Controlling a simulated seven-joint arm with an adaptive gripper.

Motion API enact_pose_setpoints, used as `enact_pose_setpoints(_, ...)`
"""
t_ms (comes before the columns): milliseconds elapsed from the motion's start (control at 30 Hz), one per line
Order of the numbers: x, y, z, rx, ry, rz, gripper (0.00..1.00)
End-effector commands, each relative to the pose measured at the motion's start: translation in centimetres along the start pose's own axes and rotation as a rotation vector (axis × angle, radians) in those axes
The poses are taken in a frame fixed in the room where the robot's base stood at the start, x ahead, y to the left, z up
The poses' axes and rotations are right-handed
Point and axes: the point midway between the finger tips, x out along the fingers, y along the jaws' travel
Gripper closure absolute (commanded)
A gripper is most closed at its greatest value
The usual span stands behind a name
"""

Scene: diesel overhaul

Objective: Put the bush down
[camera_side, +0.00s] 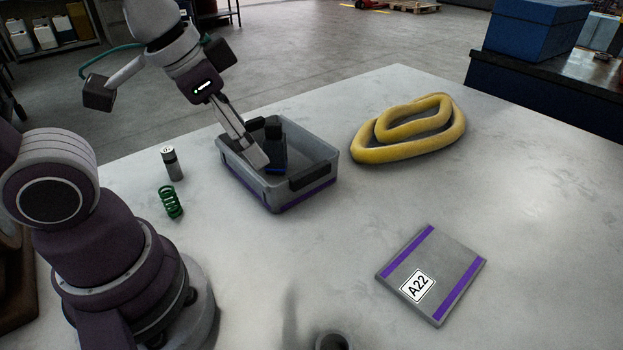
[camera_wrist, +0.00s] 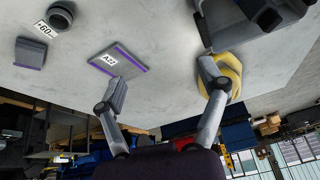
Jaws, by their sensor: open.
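My gripper (camera_side: 246,148) is tilted over the grey bin (camera_side: 318,152), its fingertips at the bin's opening in the side view. In the wrist view its fingers (camera_wrist: 164,72) are spread wide with nothing between them. A dark ring-shaped part (camera_side: 333,342), which may be the bush, is cut off by the bottom edge of the side view. A dark round part with a hole (camera_wrist: 61,15) stands in the wrist view; I cannot tell if it is the same one. A dark object with a blue band (camera_side: 275,150) stands in the bin.
A grey plate marked A22 (camera_side: 440,267) lies at front right. Bare table surrounds the plate.

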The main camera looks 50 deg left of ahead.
Motion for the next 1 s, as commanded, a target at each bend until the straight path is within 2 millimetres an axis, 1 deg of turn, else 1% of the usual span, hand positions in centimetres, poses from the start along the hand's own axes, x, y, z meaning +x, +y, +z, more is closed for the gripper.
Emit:
enact_pose_setpoints(33,-0.4,-0.7,0.5,-0.096,0.028,-0.022,0.27)
enact_pose_setpoints(67,-0.5,-1.0,0.7,-0.142,0.038,-0.031,0.26)
enact_pose_setpoints(100,-0.7,-1.3,0.9,-0.186,0.048,-0.039,0.22)
enact_pose_setpoints(133,-0.7,-1.4,1.0,-0.207,0.053,-0.042,0.22)
enact_pose_setpoints(533,-0.7,-1.4,1.1,-0.222,0.051,-0.043,0.22)
enact_pose_setpoints(633,-0.1,-1.2,0.8,-0.257,-0.005,-0.033,0.22)
enact_pose_setpoints(667,0.3,-1.1,0.6,-0.278,-0.037,-0.025,0.22)
enact_pose_setpoints(767,2.3,-0.4,0.0,-0.382,-0.186,0.014,0.22)
enact_pose_setpoints(867,4.9,0.6,-0.3,-0.509,-0.356,0.07,0.22)
enact_pose_setpoints(1000,8.8,2.5,0.0,-0.709,-0.611,0.177,0.22)
